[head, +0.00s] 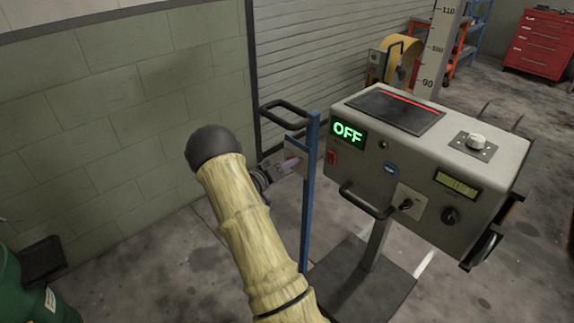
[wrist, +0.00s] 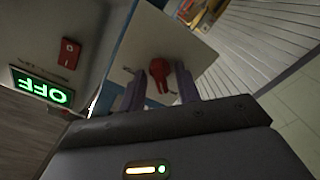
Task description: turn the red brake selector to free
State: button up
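The red brake selector (wrist: 160,75) is a small red knob with a narrow pointer on a pale plate (wrist: 175,45). In the wrist view it shows between the fingers of my gripper (wrist: 161,88), with gaps visible at both sides. The fingers are apart; how deep the knob sits between them I cannot tell. In the head view my gripper (head: 290,164) reaches the plate (head: 296,147) on the blue post (head: 309,190), and the selector itself is hidden. Small marks by the knob are too small to read.
A grey console (head: 420,150) with a green OFF display (head: 347,133), a red rocker switch (head: 331,157), knobs and a black handle (head: 365,200) stands right of the post. A black handle (head: 285,112) juts out at the post's top. A green drum (head: 30,290) stands lower left.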

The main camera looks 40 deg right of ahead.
jog(key=c, duration=0.7)
jog(key=shift+m, duration=0.3)
jog(key=m+b, duration=1.3)
jog(key=m, duration=0.4)
jog(key=shift+s+f+m, duration=0.1)
jog(key=shift+m, duration=0.2)
